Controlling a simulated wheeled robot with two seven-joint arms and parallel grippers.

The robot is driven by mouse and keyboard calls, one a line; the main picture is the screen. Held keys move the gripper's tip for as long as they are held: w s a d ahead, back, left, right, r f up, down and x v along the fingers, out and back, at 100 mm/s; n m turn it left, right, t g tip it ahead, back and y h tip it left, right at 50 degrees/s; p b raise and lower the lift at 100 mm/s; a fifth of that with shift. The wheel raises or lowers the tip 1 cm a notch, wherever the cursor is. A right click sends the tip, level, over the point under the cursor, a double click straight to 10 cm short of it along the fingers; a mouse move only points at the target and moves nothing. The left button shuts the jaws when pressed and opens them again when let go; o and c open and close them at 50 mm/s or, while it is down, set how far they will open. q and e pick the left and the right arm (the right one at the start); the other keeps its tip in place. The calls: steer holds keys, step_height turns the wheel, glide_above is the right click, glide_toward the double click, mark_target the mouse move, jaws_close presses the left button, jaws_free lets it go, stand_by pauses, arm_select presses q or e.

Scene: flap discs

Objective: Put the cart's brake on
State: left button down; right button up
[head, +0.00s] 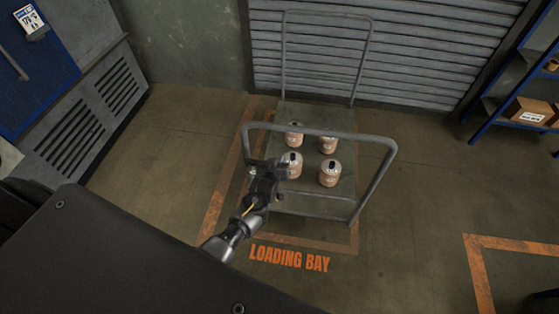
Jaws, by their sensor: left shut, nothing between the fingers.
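The cart (315,203) is a grey flat platform with a tall rail at each end. It stands inside the orange floor marking, in front of a shutter. My left gripper (270,166) is shut and empty at the left part of the near rail (325,133). It overlaps the rail's left post in the picture; I cannot tell whether it touches. No brake lever or pedal can be made out; the wheels are hidden. My right gripper is not in view.
Orange letters reading LOADING BAY (289,258) lie on the floor before the cart. A blue shelf (515,85) with a cardboard box (528,111) stands at the right. A grey vented cabinet (85,115) is at the left. The floor right of the cart is clear.

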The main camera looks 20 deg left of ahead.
arm_select(q)
steer(key=r+p, duration=0.2)
steer(key=r, duration=0.1)
steer(key=r+p, duration=0.1)
steer(key=p, duration=0.1)
steer(key=shift+w+a+r, duration=0.25)
steer(key=shift+w+a, duration=0.05)
steer(key=shift+a, duration=0.05)
steer(key=b+v, duration=0.1)
steer(key=v, duration=0.8)
steer(key=shift+s+d+b, duration=0.25)
steer(key=shift+s+b, duration=0.1)
steer(key=shift+s, duration=0.1)
steer(key=shift+f, duration=0.1)
